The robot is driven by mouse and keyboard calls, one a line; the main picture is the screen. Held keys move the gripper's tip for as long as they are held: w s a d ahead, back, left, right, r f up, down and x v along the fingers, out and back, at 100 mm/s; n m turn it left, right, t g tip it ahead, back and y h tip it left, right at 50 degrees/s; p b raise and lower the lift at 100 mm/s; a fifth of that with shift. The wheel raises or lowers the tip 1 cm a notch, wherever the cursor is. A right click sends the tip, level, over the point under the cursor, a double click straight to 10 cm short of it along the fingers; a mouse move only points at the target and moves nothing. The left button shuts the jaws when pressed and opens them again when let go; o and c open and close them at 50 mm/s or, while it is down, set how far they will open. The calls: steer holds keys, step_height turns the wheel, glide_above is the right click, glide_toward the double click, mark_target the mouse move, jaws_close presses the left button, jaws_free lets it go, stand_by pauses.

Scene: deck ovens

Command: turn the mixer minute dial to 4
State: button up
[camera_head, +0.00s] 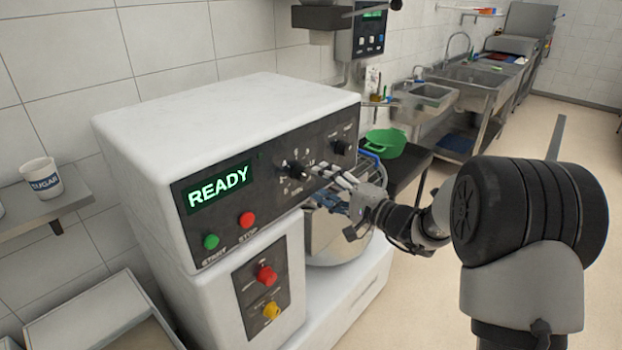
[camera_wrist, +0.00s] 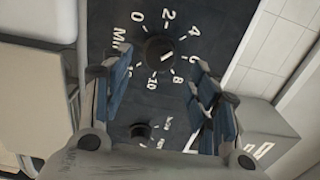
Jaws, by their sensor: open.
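The minute dial is a round black knob (camera_head: 298,170) on the dark front panel of the white mixer (camera_head: 225,125). In the wrist view the knob (camera_wrist: 160,51) has white numbers around it. My gripper (camera_head: 335,185) is in front of the panel, just right of and below the knob. In the wrist view its blue-padded fingers (camera_wrist: 160,72) are open, one on each side of the dial, with a gap to the knob. Contact does not show.
A second knob (camera_head: 340,147) sits to the right of the dial. A green READY display (camera_head: 219,186), a green start button (camera_head: 211,241) and a red stop button (camera_head: 246,219) are at the left. The steel bowl (camera_head: 325,235) is below my gripper.

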steer(key=v, duration=0.6)
steer(key=shift+s, duration=0.2)
steer(key=shift+d, duration=0.15)
steer(key=s+a+r+n+g+h, duration=0.1)
steer(key=s+a+n+g, duration=0.25)
steer(key=s, duration=0.75)
steer(key=s+a+r+n+g+h, duration=0.1)
steer(key=s+a+n+g+h, duration=0.3)
steer(key=s, duration=0.6)
steer(key=s+d+f+t+h, duration=0.1)
steer(key=s+d+f+h, duration=0.1)
steer(key=s+d+h, duration=0.7)
steer(key=s+d, duration=0.6)
steer(key=d, duration=0.3)
steer(key=shift+s+f, duration=0.35)
steer(key=shift+s, duration=0.05)
